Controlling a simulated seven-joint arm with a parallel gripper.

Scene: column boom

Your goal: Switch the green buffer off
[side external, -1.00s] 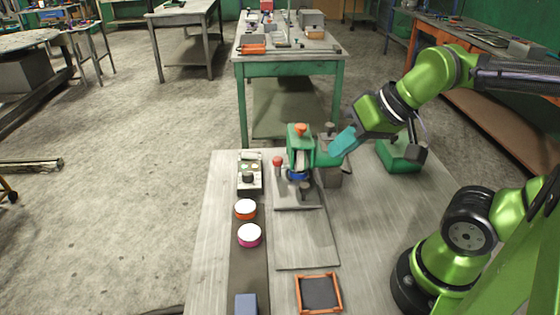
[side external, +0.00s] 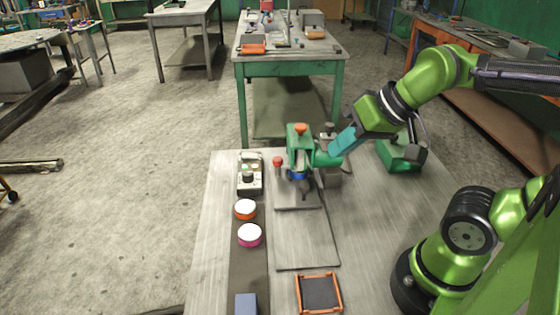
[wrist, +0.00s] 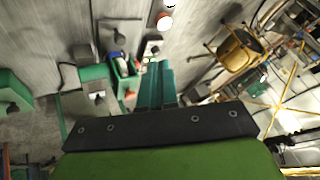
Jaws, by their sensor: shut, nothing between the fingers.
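A green machine (side external: 297,137) with an orange knob on top stands on a grey plate at the far end of the bench. A second green machine (side external: 400,158) with dark grey parts stands to its right, behind my arm. I cannot tell which is the buffer, and no switch on either is clear. My gripper (side external: 320,160) has teal fingers that are shut and empty, at the right side of the first machine. Whether they touch it is unclear. The gripper (wrist: 158,68) also shows in the wrist view, fingers together.
A control box (side external: 249,179) with small buttons stands left of the first machine. An orange-sided puck (side external: 245,209) and a pink-sided puck (side external: 250,235) lie on the dark strip. An orange-framed tray (side external: 319,277) and a blue block (side external: 246,304) are nearer. The plate's front part is clear.

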